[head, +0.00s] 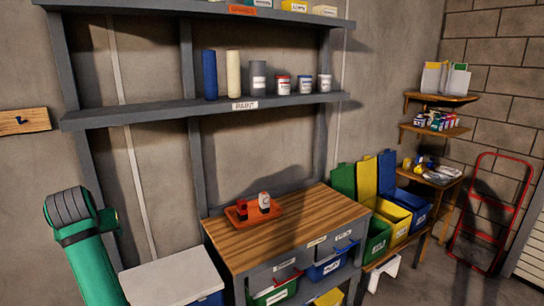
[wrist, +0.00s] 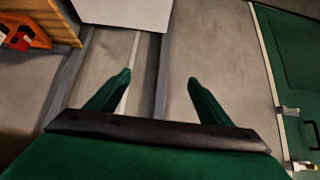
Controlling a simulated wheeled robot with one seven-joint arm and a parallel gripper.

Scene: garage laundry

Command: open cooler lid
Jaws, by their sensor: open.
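The cooler has a white lid (head: 172,277) that lies flat and closed, with a bit of blue body (head: 211,299) under its right front edge. It stands left of the wooden workbench, cut off by the bottom of the head view. In the wrist view the white lid (wrist: 125,12) shows at the top edge, beyond my fingertips and apart from them. My gripper (wrist: 159,77) is open and empty, its two green fingers spread before the bare wall. In the head view my green arm is at the lower left, left of the cooler; the fingers are not clear there.
The workbench (head: 270,240) holds an orange tray (head: 240,216) with small items. A shelf (head: 200,112) with paint cans and rolls hangs above it. Green, yellow and blue bins (head: 397,215) stand to the right. A green panel (wrist: 295,60) is at the right of the wrist view.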

